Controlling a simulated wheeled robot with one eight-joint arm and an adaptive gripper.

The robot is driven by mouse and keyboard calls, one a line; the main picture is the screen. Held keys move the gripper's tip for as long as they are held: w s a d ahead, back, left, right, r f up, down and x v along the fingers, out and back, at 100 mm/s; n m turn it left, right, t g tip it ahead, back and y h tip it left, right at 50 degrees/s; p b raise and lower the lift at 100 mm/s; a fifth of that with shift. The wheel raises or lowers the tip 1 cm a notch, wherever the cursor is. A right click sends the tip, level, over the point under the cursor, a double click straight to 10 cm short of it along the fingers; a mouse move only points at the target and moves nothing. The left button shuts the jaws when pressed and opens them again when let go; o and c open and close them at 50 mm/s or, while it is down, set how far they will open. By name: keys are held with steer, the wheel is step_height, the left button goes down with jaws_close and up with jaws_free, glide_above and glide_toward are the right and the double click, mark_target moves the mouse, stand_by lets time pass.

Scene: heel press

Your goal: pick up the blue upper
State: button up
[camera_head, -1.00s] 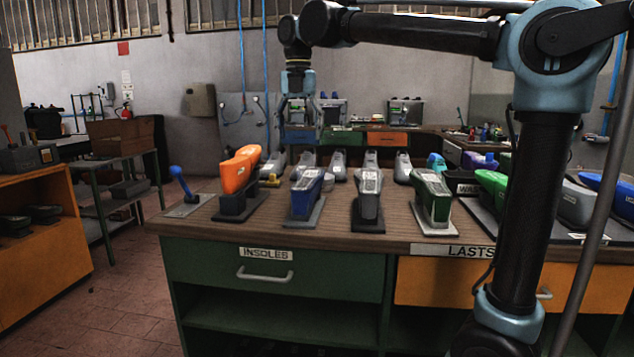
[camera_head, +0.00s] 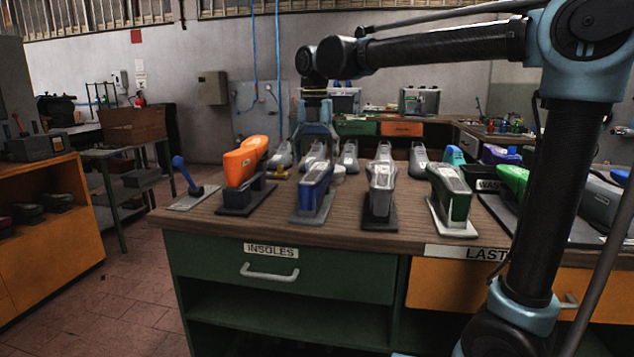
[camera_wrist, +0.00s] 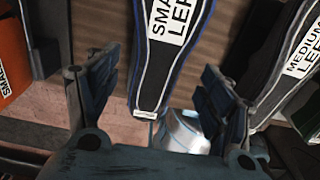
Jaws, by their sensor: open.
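The blue upper (camera_head: 315,187) sits on a last on a grey stand on the bench, between the orange upper and a grey one. In the wrist view it shows as a dark form (camera_wrist: 156,75) with a blue edge and a white label reading "SMA… LEF…". My gripper (camera_head: 317,140) is above and just behind the blue upper in the head view. In the wrist view my gripper (camera_wrist: 160,100) is open, one finger on each side of the narrow end of the blue upper. No contact is visible. The fingertips are partly hidden in the head view.
An orange upper (camera_head: 240,165) stands to the left and a grey last (camera_head: 382,188) to the right, both close by. A green upper (camera_head: 449,192) is further right. A blue-handled lever (camera_head: 184,176) stands at the bench's left end. Several grey lasts stand behind.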

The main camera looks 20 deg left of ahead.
mark_target(314, 172)
steer(key=shift+a+f, duration=0.15)
steer(key=shift+f, duration=3.45)
steer(key=shift+c, duration=0.5)
steer(key=c, duration=1.1)
